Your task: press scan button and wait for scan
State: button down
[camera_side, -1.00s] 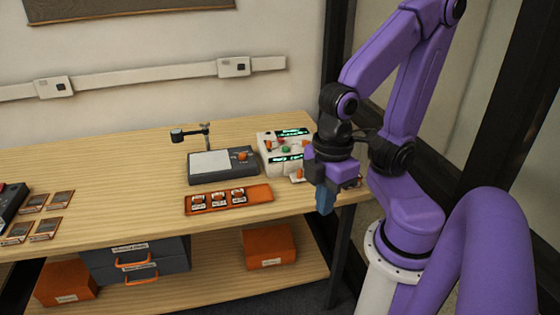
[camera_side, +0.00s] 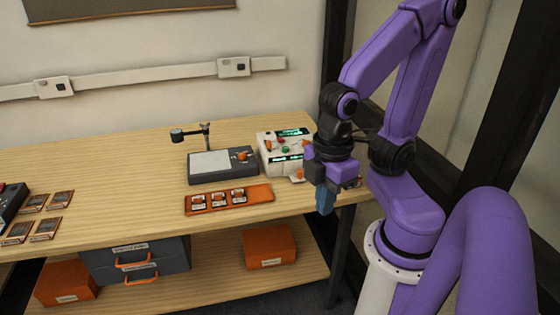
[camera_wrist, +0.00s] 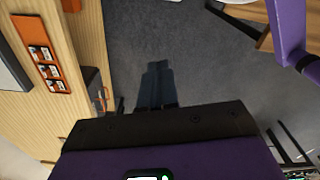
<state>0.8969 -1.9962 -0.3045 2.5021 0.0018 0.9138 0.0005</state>
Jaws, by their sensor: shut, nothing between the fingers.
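The scanner (camera_side: 238,173) is a dark grey base with a pale plate, a small camera arm above it and an orange knob (camera_side: 241,156) at its right. Beside it stands a white console (camera_side: 268,158) with green displays, a green button (camera_side: 285,149) and orange and red controls. I cannot tell which control is the scan button. My gripper (camera_side: 325,200) hangs off the table's right front edge, shut and empty, pointing down and apart from the console. In the wrist view, its fingers (camera_wrist: 158,85) are together above the grey floor.
An orange tray (camera_side: 262,193) holding 3 small labelled items lies in front of the scanner; it shows in the wrist view (camera_wrist: 29,25). Several cards (camera_side: 45,230) lie at the left. Orange boxes (camera_side: 269,245) and grey drawers (camera_side: 165,257) are on the lower shelf.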

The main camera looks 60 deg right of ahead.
jog(key=shift+w, duration=0.1)
dwell(0.3)
jog(key=w+d+f+m+y, duration=0.1)
jog(key=w+d+m+y, duration=0.25)
jog(key=w+m, duration=0.7)
jog(key=w+d+m+y, duration=0.2)
jog(key=w+d+m, duration=0.3)
jog(key=w+m, duration=0.55)
jog(key=m+t+h, duration=0.2)
jog(key=m+t, duration=0.6)
jog(key=m, duration=0.5)
send_over(288, 148)
notch_tip(288, 148, down, 3)
jog(key=shift+r, duration=0.15)
jog(key=shift+f, duration=4.4)
